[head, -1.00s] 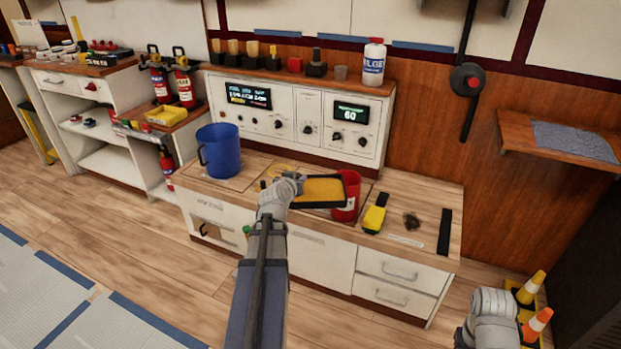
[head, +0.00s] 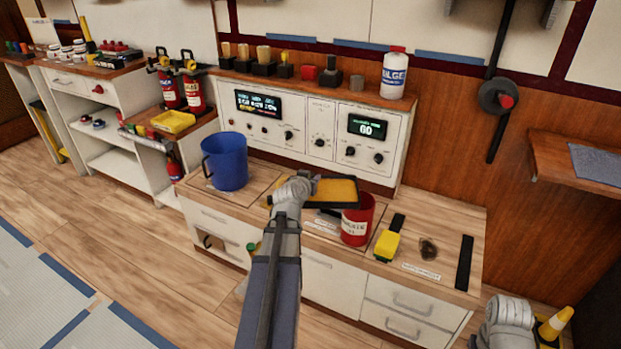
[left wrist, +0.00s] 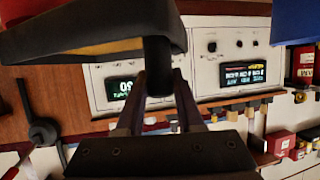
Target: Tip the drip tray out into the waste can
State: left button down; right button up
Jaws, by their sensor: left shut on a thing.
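The drip tray (head: 335,190) is a shallow black tray with a yellow inside. My left gripper (head: 300,187) is shut on its left end and holds it above the bench. In the head view the tray's right end overlaps the upper edge of the waste can (head: 356,222), a red can with a white label that stands upright on the bench. In the left wrist view the tray (left wrist: 95,40) fills the upper left, with its stub between my fingers (left wrist: 158,85). Whether anything lies in the tray is not clear.
A blue bucket (head: 228,162) stands on the bench to the left. A yellow-and-black brush (head: 387,245), a dark patch (head: 428,248) and a black strip (head: 464,262) lie to the can's right. The instrument panel (head: 322,135) rises behind, with a white bottle (head: 394,75) on top.

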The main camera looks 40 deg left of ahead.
pick_arm(q)
jog(key=shift+w+d+r+m+g+y+p, duration=1.85)
jog(key=shift+w+d+r+m+p, duration=1)
jog(key=shift+r+p, duration=1.85)
pick_arm(e)
jog(key=shift+r, duration=5)
pick_arm(q)
jog(key=w+d+f+m+g+y+b, duration=0.1)
jog(key=w+d+m+y+b, duration=0.3)
jog(key=d, duration=0.4)
jog(key=shift+w+d+m+b, duration=0.3)
jog(key=shift+w+m+b, duration=0.25)
jog(key=shift+w+m, duration=0.6)
pick_arm(e)
jog(key=shift+a+f, duration=0.1)
jog(key=shift+f, duration=2.6)
pick_arm(q)
jog(key=shift+w+f+g, duration=0.1)
jog(key=shift+w+g, duration=0.05)
jog(key=shift+g, duration=0.1)
jog(key=shift+d, duration=0.15)
